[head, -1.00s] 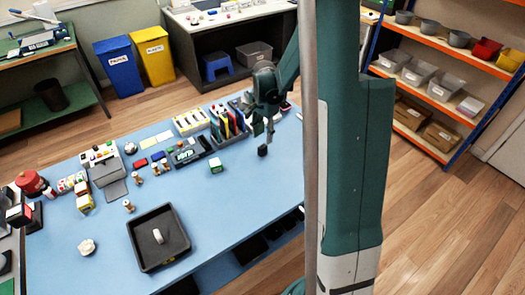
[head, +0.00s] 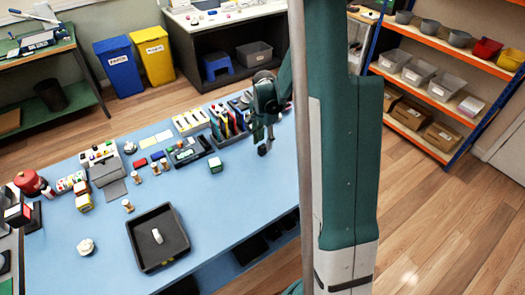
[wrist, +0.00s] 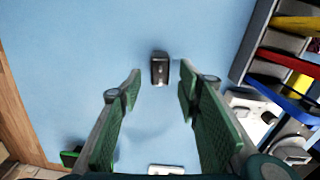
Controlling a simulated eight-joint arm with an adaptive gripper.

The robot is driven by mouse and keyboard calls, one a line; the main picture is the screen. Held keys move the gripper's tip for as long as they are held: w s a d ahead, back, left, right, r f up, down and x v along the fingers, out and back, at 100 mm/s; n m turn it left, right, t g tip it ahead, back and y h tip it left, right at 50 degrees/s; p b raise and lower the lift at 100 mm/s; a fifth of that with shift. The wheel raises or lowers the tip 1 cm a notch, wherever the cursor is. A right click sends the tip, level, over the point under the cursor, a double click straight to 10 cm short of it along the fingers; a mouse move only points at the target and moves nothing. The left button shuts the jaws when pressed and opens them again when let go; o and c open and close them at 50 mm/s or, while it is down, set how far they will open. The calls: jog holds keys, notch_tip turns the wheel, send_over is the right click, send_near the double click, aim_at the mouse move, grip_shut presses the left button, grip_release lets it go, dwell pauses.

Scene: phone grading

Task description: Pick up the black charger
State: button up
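The black charger (wrist: 159,70) is a small dark block on the blue table, centred in the upper part of the wrist view. In the head view, a small black block (head: 262,151) just below my gripper appears to be it. My gripper (wrist: 160,82) has its two green-padded fingers spread wide apart with nothing held between them. The charger lies in line with the gap, around the fingertips; I cannot tell the height left between them. In the head view my gripper (head: 265,138) points down over the table's right part.
A rack with coloured folders (head: 229,124) stands close behind my gripper; it also shows at the right of the wrist view (wrist: 285,65). White items (wrist: 247,104) lie beside it. A black tray (head: 140,255) is at the front left.

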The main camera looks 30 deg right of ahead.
aim_at(264, 145)
jog(key=shift+f, duration=1.7)
jog(key=c, duration=1)
jog(key=shift+r, duration=0.15)
jog(key=shift+r+p, duration=0.45)
jog(key=shift+r, duration=4.45)
